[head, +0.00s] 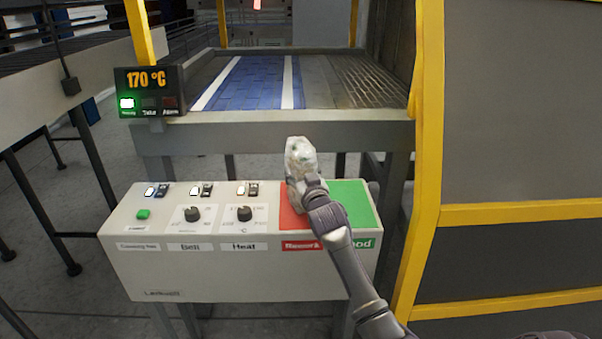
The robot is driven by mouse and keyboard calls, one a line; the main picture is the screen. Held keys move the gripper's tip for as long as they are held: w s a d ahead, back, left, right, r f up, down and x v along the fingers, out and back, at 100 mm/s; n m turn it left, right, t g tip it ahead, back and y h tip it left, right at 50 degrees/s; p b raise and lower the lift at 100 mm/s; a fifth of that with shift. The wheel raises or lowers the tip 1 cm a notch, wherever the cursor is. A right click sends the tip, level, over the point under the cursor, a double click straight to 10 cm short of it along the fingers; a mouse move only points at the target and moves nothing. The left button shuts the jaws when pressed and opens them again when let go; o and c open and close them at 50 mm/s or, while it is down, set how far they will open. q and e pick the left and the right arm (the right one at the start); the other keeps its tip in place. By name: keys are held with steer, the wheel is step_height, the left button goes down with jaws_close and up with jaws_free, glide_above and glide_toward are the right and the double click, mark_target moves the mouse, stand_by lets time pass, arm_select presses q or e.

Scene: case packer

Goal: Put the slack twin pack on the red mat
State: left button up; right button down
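A clear-wrapped pack (299,155), pale with greenish contents, is at the tip of my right gripper (309,186). The gripper comes in from the lower right and appears shut on the pack's lower end. The pack is over the back part of the red mat (291,222) and reaches past its rear edge in the picture. Whether it touches the mat cannot be told. The arm hides the mat's right part. The wrap's slackness is too small to judge. My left gripper is not in view.
The green mat (353,203) lies right of the red one on the control box (150,256), with knobs and switches to the left. Behind is a conveyor with a blue belt (245,84). A yellow-framed grey cabinet (520,110) stands close on the right.

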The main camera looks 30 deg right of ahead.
steer(key=shift+f+b, duration=0.35)
steer(key=shift+c, duration=1.2)
jaws_free()
steer(key=shift+o, duration=0.2)
steer(key=shift+f, duration=0.2)
steer(key=v, duration=1.2)
steer(key=shift+r, duration=0.15)
steer(key=shift+s+a, duration=0.1)
